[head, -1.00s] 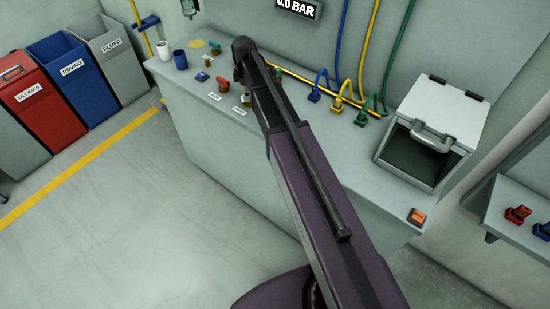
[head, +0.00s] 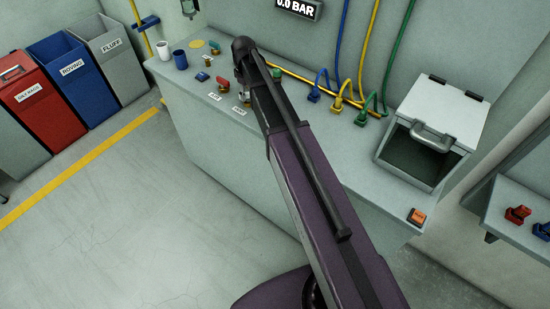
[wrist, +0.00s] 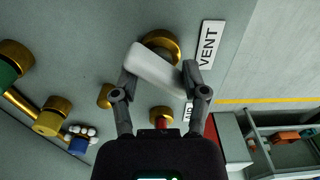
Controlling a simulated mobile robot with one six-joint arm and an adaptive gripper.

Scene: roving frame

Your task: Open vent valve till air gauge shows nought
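The vent valve has a white bar handle (wrist: 157,67) on a brass body (wrist: 163,42), beside the VENT label (wrist: 209,45) in the wrist view. The handle lies slanted between the fingers of my gripper (wrist: 159,76). The fingers stand wide apart, one near each end of the handle; I cannot tell whether they touch it. The air gauge (head: 297,8) at the top of the head view reads 0.0 BAR. In the head view my arm covers most of the valve area, and the fingers cannot be made out there.
A red-handled valve (head: 222,83) stands left of my arm on the bench (head: 215,130). Blue, yellow and green hoses (head: 368,50) rise behind. A lidded box (head: 440,110) and an orange switch (head: 416,217) are at the right. Bins (head: 45,105) stand left; the floor between is clear.

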